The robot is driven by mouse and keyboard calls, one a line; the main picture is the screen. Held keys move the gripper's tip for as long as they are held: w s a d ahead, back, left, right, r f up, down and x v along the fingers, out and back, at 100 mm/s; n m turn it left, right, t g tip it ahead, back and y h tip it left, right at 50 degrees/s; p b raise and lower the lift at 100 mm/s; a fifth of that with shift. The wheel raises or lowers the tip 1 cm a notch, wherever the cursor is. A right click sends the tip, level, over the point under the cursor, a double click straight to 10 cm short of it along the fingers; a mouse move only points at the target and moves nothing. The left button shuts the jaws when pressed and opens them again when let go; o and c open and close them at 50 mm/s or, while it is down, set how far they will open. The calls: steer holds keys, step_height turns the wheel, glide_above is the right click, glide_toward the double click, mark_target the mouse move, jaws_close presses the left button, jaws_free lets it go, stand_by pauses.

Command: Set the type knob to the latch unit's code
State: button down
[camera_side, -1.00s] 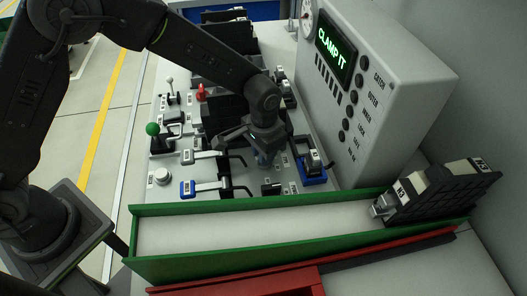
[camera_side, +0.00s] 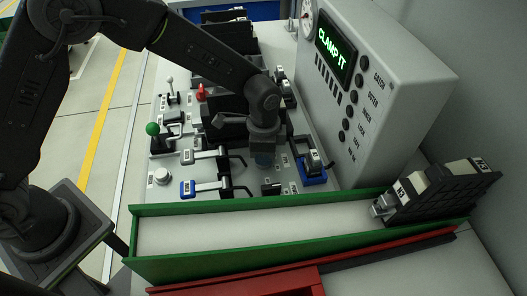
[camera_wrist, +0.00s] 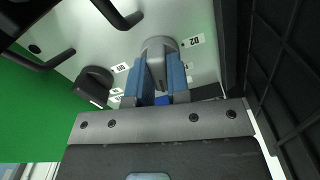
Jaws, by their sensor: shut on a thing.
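My gripper (camera_side: 264,160) points down at the control deck in the side view. In the wrist view its blue fingers (camera_wrist: 161,80) are shut on a grey knob (camera_wrist: 159,48). Small white labels (camera_wrist: 193,41) stand around that knob; their print is upside down and hard to read, and I cannot tell which one the knob points at. In the side view my gripper hides the knob. A dark slatted unit with pale blocks (camera_side: 440,178) sits at the right end of the green-walled track, with tags that seem to read K3. I cannot tell whether it is the latch unit.
Blue and grey levers (camera_side: 205,187) and a blue-based device (camera_side: 312,168) stand close to my gripper. A second dark knob (camera_wrist: 93,83) is nearby. The green track (camera_side: 250,230) is clear at left.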

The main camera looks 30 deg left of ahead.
steer(key=shift+m, duration=0.3)
steer(key=c, duration=1.1)
jaws_free()
steer(key=shift+r, duration=6.95)
